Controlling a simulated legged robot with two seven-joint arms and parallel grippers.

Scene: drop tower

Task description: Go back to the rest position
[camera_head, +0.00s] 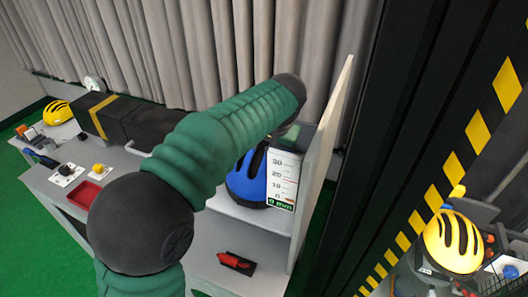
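My green-sleeved arm (235,125) comes in from the lower left and fills the middle of the view. It bends at a black joint (141,223) and reaches up and right to a dark wrist end (290,88). No gripper fingers show; they are out of sight beyond the wrist or behind the arm. My other arm is not in view. A blue helmet (246,183) sits behind the arm on the grey bench, partly covered, beside a white scale card (283,178). A yellow helmet (455,241) is at the lower right, beyond the striped post.
A black-and-yellow striped post (440,190) stands at right. A pale upright panel (322,150) edges the bench. A red-and-black tool (237,263) and a red tray (83,194) lie on the bench. Another yellow helmet (58,112) and a long black box (125,119) are at left.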

